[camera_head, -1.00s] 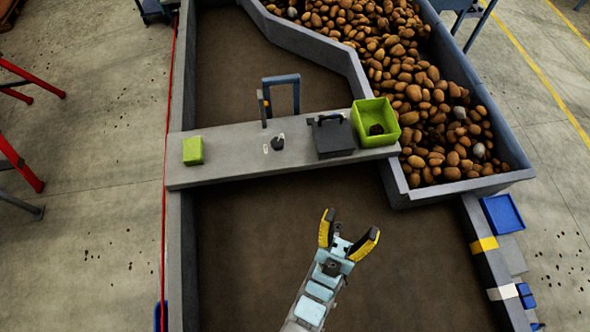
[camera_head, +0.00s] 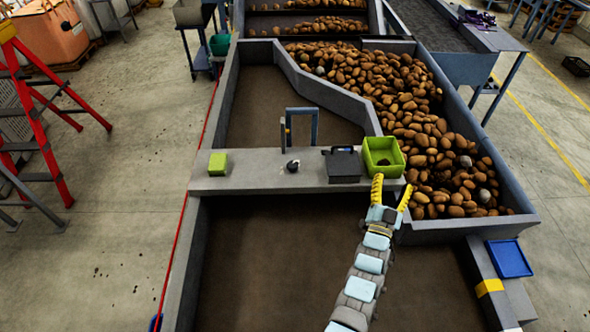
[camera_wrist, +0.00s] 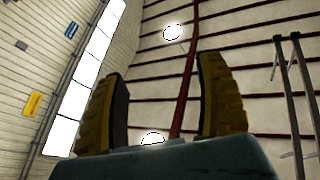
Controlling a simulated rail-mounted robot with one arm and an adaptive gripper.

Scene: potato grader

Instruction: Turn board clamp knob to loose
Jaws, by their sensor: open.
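A small dark knob (camera_head: 293,166) sits on the grey cross board (camera_head: 258,178), left of a black box. This looks like the clamp knob; its setting is too small to read. My gripper (camera_head: 391,191) is open and empty, its yellow fingers pointing up near the right end of the board, just below the green bin. It is well to the right of the knob and not touching it. In the wrist view my gripper's fingers (camera_wrist: 162,100) stand apart with only the ceiling and wall beyond.
A black box (camera_head: 342,164) and a green bin (camera_head: 383,157) stand on the board right of the knob, a green block (camera_head: 218,163) at its left end. A blue-grey upright frame (camera_head: 301,128) rises behind the knob. Potatoes (camera_head: 440,140) fill the right side.

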